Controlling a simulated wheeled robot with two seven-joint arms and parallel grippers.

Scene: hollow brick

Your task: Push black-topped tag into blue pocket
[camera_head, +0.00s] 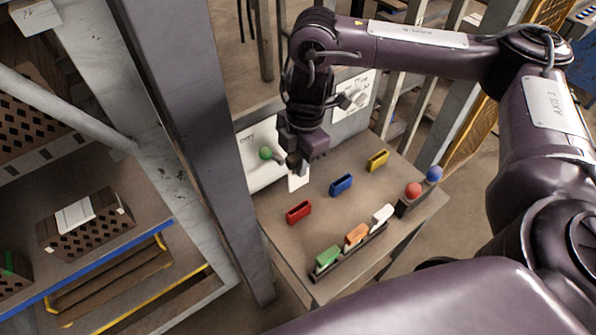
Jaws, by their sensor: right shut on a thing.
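My right gripper (296,166) hangs over the back left of the small table, pointing down. It is shut on a pale tag (298,182), whose white face shows below the fingers. The tag's top is hidden at the fingers, so I cannot make out its colour. The blue pocket (341,185) is a small open-topped block on the table, to the right of the held tag and apart from it. My left gripper is not in view.
A red pocket (299,212) and a yellow pocket (377,160) flank the blue one. A dark rack (345,258) at the front holds green, orange and white tags.

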